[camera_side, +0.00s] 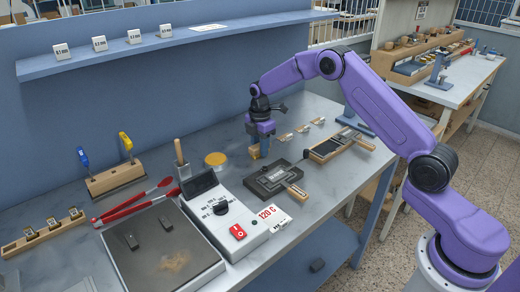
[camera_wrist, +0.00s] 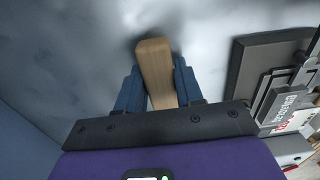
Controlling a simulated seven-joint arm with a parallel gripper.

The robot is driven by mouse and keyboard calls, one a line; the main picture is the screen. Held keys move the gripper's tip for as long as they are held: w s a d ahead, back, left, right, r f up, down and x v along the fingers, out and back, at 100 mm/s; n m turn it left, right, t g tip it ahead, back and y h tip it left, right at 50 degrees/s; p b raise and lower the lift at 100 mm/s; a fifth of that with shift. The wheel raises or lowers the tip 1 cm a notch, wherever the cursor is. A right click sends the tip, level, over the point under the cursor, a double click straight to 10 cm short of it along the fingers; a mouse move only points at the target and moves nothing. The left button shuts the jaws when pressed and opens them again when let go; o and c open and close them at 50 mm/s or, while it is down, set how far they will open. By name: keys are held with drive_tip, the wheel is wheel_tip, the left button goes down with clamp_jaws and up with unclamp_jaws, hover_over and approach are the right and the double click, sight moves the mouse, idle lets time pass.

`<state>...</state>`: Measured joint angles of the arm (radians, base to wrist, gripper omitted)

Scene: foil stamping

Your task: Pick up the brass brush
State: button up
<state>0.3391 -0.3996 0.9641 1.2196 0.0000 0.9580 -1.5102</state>
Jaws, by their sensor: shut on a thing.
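My gripper (camera_side: 262,148) points down over the back middle of the bench. In the wrist view its two blue fingers (camera_wrist: 157,80) are shut on the sides of a plain wooden piece, which I take to be the brass brush (camera_wrist: 153,56). In the side view a small bit of the brush (camera_side: 254,153) shows beside the fingers, close to the bench top. No bristles show in either view, and I cannot tell whether it touches the bench.
A yellow disc (camera_side: 215,159) lies left of my gripper. A dark plate fixture (camera_side: 272,180) and a wooden-edged tray (camera_side: 328,149) are in front and right. The control box (camera_side: 238,212), hot plate (camera_side: 140,262) and red tongs (camera_side: 133,207) fill the left front. A shelf (camera_side: 170,42) runs above.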

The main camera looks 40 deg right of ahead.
drive_tip(key=shift+r, duration=0.85)
drive_tip(key=s+r, duration=1.1)
drive_tip(key=s, duration=0.3)
drive_tip(key=shift+a+r, duration=0.15)
drive_tip(key=shift+r, duration=0.05)
